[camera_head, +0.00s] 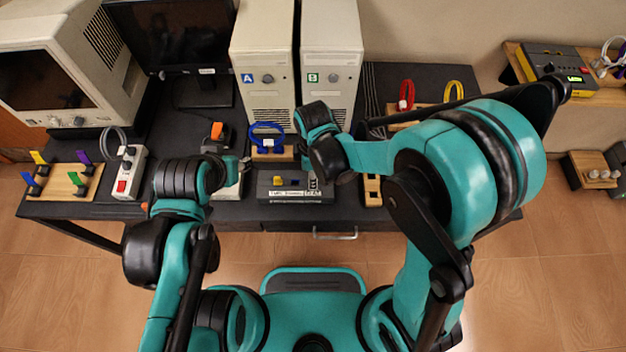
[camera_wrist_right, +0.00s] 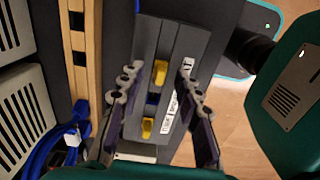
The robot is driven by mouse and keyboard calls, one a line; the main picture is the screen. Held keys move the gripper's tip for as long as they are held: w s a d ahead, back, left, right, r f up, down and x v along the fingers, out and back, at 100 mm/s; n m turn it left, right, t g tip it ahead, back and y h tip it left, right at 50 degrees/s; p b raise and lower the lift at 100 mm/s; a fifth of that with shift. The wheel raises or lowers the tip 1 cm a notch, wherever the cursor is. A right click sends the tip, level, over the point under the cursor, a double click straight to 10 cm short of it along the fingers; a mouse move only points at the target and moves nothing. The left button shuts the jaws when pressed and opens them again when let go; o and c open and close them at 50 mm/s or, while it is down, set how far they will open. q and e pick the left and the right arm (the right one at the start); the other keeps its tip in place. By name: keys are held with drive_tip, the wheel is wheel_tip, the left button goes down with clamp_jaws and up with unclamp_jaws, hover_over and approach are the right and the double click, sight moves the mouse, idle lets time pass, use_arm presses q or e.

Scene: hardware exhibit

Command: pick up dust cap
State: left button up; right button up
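A dark grey box (camera_head: 300,194) with a white printed label lies at the front middle of the table. In the right wrist view the box (camera_wrist_right: 147,45) carries two small yellow caps (camera_wrist_right: 160,73) with a dark blue piece between them. Which piece is the dust cap I cannot tell for sure. My right gripper (camera_wrist_right: 159,82) is open, with one finger on each side of the box's top and nothing between them gripped. In the head view my right wrist partly hides the box's right side. My left gripper (camera_head: 238,165) hangs over a pale box (camera_head: 231,190); its fingers are unclear.
A blue cable (camera_head: 266,132) on a wooden stand is behind the box. A wooden slotted block (camera_head: 373,190) is to its right. Two computer towers (camera_head: 265,60) stand at the back. A white switch box (camera_head: 130,175) and a wooden board (camera_head: 62,180) with coloured clips are left.

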clamp_jaws()
